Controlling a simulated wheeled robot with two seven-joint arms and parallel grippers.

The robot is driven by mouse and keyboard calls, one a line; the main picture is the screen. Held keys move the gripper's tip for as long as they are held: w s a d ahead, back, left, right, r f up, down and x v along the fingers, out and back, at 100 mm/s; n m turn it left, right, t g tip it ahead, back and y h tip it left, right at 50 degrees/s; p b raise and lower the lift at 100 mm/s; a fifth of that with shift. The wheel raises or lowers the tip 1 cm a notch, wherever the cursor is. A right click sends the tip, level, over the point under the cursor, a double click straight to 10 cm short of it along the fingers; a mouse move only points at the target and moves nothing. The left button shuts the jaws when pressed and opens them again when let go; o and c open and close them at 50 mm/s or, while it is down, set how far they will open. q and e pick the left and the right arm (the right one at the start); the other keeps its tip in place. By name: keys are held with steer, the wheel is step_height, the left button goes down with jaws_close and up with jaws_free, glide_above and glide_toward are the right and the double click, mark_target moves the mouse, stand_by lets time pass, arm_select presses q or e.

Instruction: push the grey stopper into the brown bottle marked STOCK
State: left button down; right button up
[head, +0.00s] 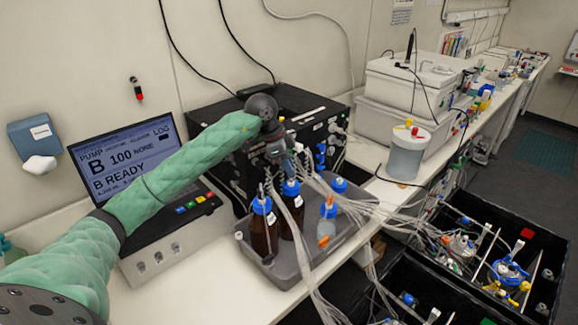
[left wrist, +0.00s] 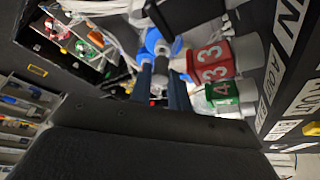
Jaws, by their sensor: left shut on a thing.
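My left gripper (head: 288,172) is above the grey tray, just over the blue collar of a brown bottle (head: 287,218). In the left wrist view its two dark blue fingers (left wrist: 162,88) are shut on a small grey piece, which looks like the grey stopper (left wrist: 161,66). Blue collar parts (left wrist: 153,42) show right beyond the stopper; whether it touches or sits in the neck, I cannot tell. A second brown bottle (head: 264,232) with a blue collar stands to the left. Bottle labels are too small to read, so I cannot tell which is STOCK. My right gripper is not in view.
The grey tray (head: 283,270) also holds clear blue-topped bottles (head: 327,228). Pale tubing (head: 318,283) runs over its front. A black pump unit (head: 228,118) stands behind and a screen (head: 125,150) at left. Red (left wrist: 215,62) and green (left wrist: 221,92) numbered blocks lie close to the fingers.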

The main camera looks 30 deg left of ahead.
arm_select(q)
steer(key=shift+f, duration=0.25)
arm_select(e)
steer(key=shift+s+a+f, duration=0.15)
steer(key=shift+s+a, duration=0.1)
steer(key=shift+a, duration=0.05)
arm_select(q)
steer(key=shift+f, duration=0.1)
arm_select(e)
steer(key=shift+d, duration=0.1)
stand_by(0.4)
arm_select(q)
steer(key=shift+s+f+b, duration=0.1)
steer(key=shift+f+b, duration=0.45)
steer(key=shift+f, duration=0.1)
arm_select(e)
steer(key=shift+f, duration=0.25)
arm_select(q)
steer(key=c, duration=1.2)
jaws_free()
steer(key=shift+a, duration=0.1)
steer(key=shift+c, duration=0.2)
